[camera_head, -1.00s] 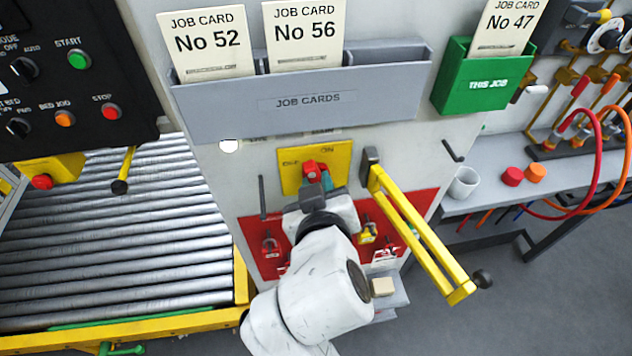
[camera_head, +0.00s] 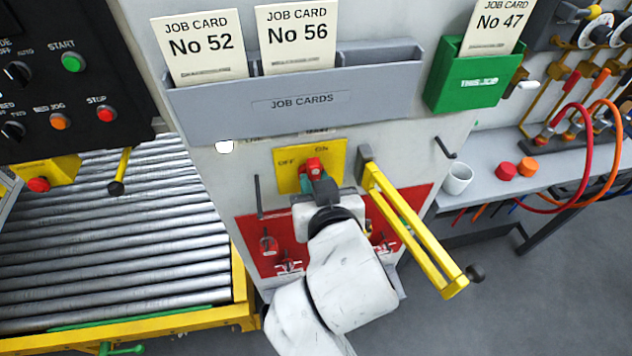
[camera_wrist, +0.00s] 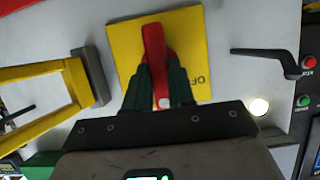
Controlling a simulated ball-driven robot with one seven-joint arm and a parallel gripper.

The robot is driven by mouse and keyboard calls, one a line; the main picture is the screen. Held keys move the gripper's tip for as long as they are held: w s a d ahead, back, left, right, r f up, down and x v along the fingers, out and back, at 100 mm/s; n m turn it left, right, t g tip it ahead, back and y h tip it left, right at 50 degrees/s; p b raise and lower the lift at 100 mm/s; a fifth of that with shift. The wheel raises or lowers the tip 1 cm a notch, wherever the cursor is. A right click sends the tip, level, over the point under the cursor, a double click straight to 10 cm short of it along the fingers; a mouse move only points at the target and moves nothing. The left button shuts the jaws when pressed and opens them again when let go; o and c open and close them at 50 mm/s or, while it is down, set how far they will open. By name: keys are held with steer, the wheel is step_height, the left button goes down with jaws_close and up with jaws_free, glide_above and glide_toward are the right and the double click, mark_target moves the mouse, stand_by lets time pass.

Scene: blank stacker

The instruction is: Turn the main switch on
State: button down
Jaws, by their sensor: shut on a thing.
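The main switch has a red handle (camera_head: 314,163) on a yellow plate (camera_head: 287,181) marked OFF at the left and ON near the top. My gripper (camera_head: 318,174) reaches it from below and hides part of the handle. In the wrist view the red handle (camera_wrist: 154,42) stands nearly upright in the picture on the yellow plate (camera_wrist: 191,38). The dark green fingers of my gripper (camera_wrist: 161,78) are shut on the handle, one on each side. The plate's OFF lettering shows to the right of the fingers there.
A yellow bar frame (camera_head: 418,238) juts out just right of the switch. A red panel (camera_head: 250,232) with padlocks lies below, partly behind my arm. The grey job card rack (camera_head: 300,104) is above. A white round lamp (camera_head: 225,146) is at the upper left.

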steer(key=shift+f, duration=0.15)
steer(key=c, duration=1)
jaws_free()
steer(key=shift+o, duration=0.2)
steer(key=v, duration=1.1)
steer(key=shift+b, duration=0.4)
steer(key=shift+w, duration=0.1)
